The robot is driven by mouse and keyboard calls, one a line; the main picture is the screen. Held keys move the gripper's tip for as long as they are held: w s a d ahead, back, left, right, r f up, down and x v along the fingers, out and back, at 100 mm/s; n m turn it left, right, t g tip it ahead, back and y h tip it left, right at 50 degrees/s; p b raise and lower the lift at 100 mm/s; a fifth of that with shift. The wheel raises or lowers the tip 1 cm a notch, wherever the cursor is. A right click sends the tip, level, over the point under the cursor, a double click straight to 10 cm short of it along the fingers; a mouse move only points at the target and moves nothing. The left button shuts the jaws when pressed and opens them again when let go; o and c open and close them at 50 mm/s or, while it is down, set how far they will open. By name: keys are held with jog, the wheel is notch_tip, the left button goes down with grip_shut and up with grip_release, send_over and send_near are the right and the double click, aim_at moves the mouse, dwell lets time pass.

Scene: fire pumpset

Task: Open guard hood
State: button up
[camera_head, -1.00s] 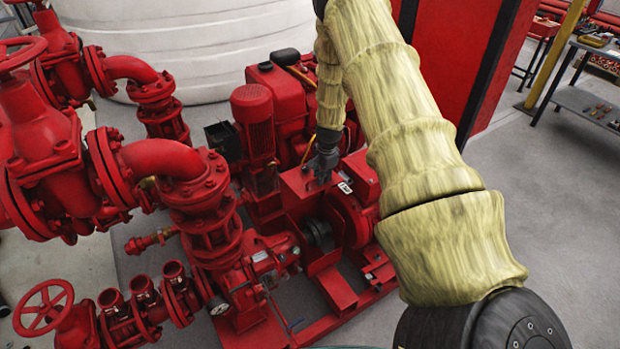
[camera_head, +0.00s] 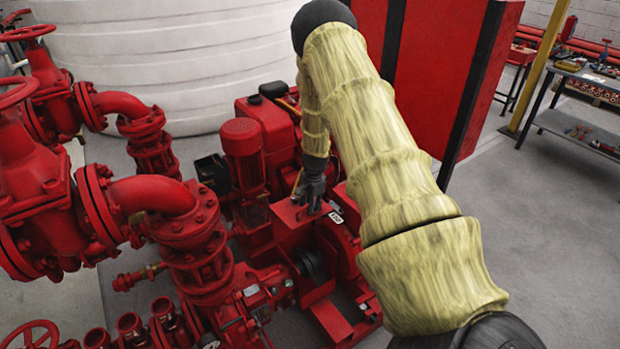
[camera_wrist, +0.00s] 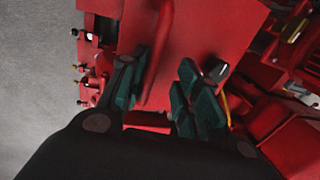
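The guard hood (camera_head: 292,232) is a red box-like cover over the shaft coupling in the middle of the pumpset, with a small white label at its right edge. It looks closed. My gripper (camera_head: 314,206) points down at the top of the hood in the head view. In the wrist view, a flat red panel (camera_wrist: 215,35) fills the upper middle, with a raised red handle bar (camera_wrist: 160,60) on it. The dark green fingers of my gripper (camera_wrist: 158,92) are spread apart, with the bar's lower end in the gap between them. Contact with the bar cannot be told.
Red pipes and valves (camera_head: 150,195) crowd the left. A red motor (camera_head: 242,145) and the engine stand behind the hood. A white tank (camera_head: 170,60) is at the back, a red cabinet (camera_head: 415,70) behind my arm. Floor (camera_head: 540,230) is clear at the right.

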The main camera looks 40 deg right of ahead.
jog(key=shift+r, duration=0.1)
notch_tip(320, 180, up, 12)
jog(key=s, duration=0.1)
jog(key=shift+s, duration=0.3)
dwell(0.3)
jog(key=shift+a, duration=0.1)
dwell(0.3)
